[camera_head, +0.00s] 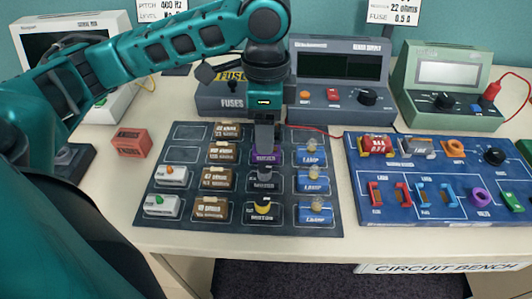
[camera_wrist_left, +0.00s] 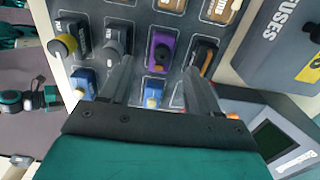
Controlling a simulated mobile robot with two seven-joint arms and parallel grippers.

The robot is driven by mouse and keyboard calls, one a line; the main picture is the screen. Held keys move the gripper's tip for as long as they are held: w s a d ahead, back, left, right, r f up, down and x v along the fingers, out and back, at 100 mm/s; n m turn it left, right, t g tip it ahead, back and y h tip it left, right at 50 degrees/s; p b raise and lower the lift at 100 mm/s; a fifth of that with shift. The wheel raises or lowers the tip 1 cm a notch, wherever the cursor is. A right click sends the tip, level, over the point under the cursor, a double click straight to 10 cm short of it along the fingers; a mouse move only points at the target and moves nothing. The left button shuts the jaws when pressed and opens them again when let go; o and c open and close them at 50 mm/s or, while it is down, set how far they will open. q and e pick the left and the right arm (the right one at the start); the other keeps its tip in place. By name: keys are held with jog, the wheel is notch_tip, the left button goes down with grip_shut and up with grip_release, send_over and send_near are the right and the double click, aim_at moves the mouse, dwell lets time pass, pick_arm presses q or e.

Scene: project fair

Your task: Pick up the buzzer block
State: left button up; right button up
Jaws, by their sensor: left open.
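The buzzer block (camera_head: 265,155) is purple and sits in a slot of the dark parts tray (camera_head: 330,222), in the same row as a brown block and a lamp block. Its purple body and dark round top also show in the left wrist view (camera_wrist_left: 160,52). My left gripper (camera_head: 265,146) points down right over it in the head view and hides part of it. In the left wrist view the two fingers (camera_wrist_left: 158,68) are open and apart, with the buzzer block just beyond the gap between their tips. The gap looks empty.
A fuse box (camera_head: 220,100) and bench supply (camera_head: 340,82) stand behind. A blue circuit board (camera_head: 440,205) lies right.

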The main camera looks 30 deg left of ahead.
pick_arm(q)
jog(key=f, duration=0.1)
jog(key=f+b, duration=0.1)
jog(key=f, duration=0.3)
jog(key=shift+a+f, duration=0.15)
jog(key=shift+a, duration=0.1)
jog(key=c, duration=1.1)
jog(key=shift+c, duration=0.2)
